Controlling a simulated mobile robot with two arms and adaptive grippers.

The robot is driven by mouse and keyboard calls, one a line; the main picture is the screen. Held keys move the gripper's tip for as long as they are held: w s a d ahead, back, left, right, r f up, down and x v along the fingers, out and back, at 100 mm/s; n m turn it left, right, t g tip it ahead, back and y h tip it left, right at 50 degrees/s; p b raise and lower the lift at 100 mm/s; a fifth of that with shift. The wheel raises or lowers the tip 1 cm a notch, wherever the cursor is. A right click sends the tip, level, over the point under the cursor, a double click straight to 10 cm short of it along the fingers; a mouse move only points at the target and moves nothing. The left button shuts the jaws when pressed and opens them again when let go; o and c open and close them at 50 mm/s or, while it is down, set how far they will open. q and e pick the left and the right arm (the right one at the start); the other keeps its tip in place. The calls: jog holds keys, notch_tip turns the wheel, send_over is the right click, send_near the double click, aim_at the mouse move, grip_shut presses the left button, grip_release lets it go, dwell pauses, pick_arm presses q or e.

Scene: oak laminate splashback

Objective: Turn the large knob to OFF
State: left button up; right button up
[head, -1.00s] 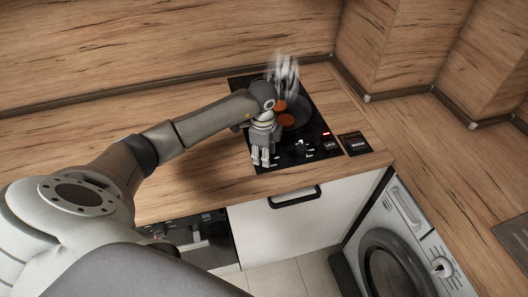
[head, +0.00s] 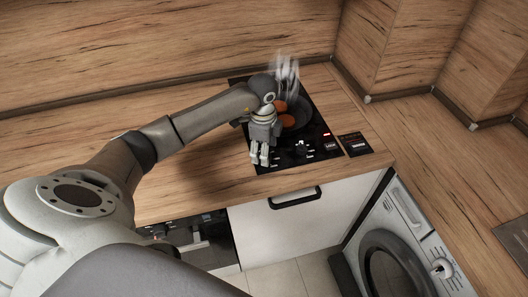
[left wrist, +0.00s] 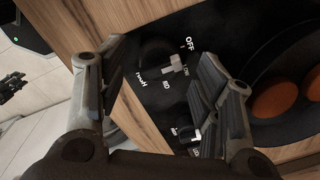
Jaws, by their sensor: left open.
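The large black knob (left wrist: 157,52) with a grey pointer bar sits on the black cooktop, with OFF, LOW, MED and HIGH printed around it. Its bar points towards the side between OFF and LOW. In the head view a knob (head: 302,147) shows just right of my left gripper (head: 260,160), which points down over the cooktop's front left corner. In the left wrist view my left gripper (left wrist: 162,55) is open, one finger on each side of the large knob in the picture; contact is not clear.
A second, smaller knob (left wrist: 192,134) shows low in the left wrist view. A dark pan (head: 298,112) with orange discs is behind the gripper, under a whitish blur. The wooden counter (head: 205,175) is clear at left.

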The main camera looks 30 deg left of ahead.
pick_arm(q)
notch_tip(320, 180, up, 10)
jog(key=shift+s, duration=0.25)
jog(key=shift+d+f, duration=0.1)
jog(key=shift+d, duration=0.05)
dwell(0.3)
